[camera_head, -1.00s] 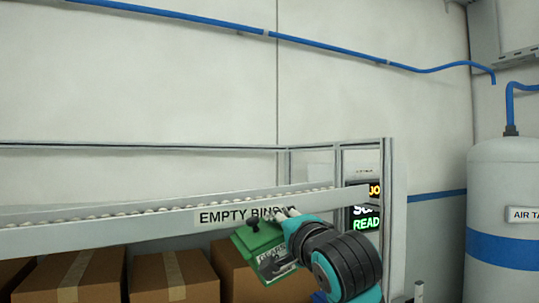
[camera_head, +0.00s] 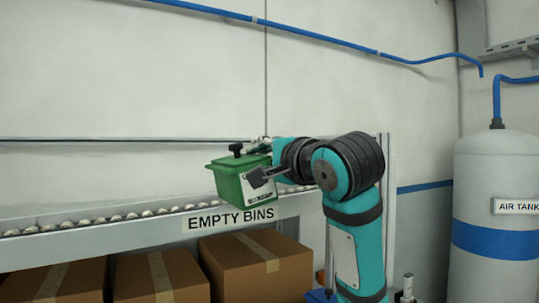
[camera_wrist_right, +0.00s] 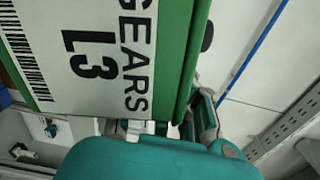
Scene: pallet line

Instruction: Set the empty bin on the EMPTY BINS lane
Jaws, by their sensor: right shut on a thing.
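The green bin (camera_head: 228,178) is in my right gripper (camera_head: 255,162), which is shut on it. In the head view the bin is held up at about the height of the lane, in front of or over its rollers; I cannot tell which. In the right wrist view the bin (camera_wrist_right: 180,75) fills the upper left, with a white label reading GEARS L3. The inside of the bin is hidden. The EMPTY BINS lane (camera_head: 120,234) is a roller rack with its name on the front rail, below the bin. My left gripper is not in view.
Several cardboard boxes (camera_head: 255,265) stand under the lane. The rollers to the left of the bin are clear. A post (camera_head: 387,210) stands at the lane's right end, behind my right arm. An air tank (camera_head: 497,190) is at the far right.

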